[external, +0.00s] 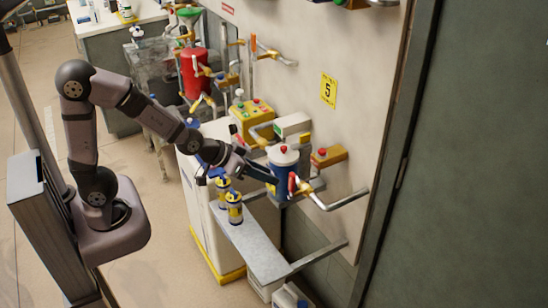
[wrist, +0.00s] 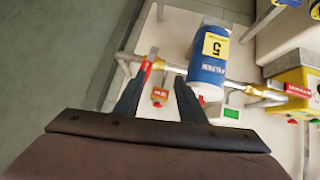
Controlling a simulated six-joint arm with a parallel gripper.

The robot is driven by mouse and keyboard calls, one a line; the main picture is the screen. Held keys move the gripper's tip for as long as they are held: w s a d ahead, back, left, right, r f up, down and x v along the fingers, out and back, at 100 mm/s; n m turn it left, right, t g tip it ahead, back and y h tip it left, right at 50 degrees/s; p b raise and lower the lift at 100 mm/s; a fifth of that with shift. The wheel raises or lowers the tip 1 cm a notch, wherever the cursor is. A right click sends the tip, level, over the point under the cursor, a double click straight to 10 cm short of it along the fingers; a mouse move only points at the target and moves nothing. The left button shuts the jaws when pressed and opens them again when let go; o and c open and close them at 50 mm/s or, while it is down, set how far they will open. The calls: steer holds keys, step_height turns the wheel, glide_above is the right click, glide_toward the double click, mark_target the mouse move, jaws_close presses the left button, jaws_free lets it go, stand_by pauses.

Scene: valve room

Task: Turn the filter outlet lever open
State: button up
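The filter is a blue canister (external: 281,187) with a white lid and red knob, mounted on a pipe against the wall. It also shows in the wrist view (wrist: 208,72) with a yellow "5" label. A red lever (external: 292,185) stands at the pipe fitting beside it; in the wrist view the lever (wrist: 146,68) is next to my left fingertip. I cannot tell if they touch. My gripper (external: 270,172) is at the filter, its fingers apart in the wrist view (wrist: 159,80), with nothing clearly held between them.
A small orange box with a red button (external: 325,156) is on the wall behind. A yellow button box (external: 252,117) is further back.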

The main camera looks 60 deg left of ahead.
steer(key=s+a+f+g, duration=0.3)
steer(key=s+f, duration=0.1)
steer(key=s, duration=0.4)
steer(key=s+a+f+g+y, duration=0.1)
steer(key=s+a+f+g, duration=0.3)
steer(key=s, duration=0.3)
steer(key=shift+s+a+y, duration=0.2)
steer(key=shift+s+y, duration=0.1)
steer(key=shift+s, duration=0.05)
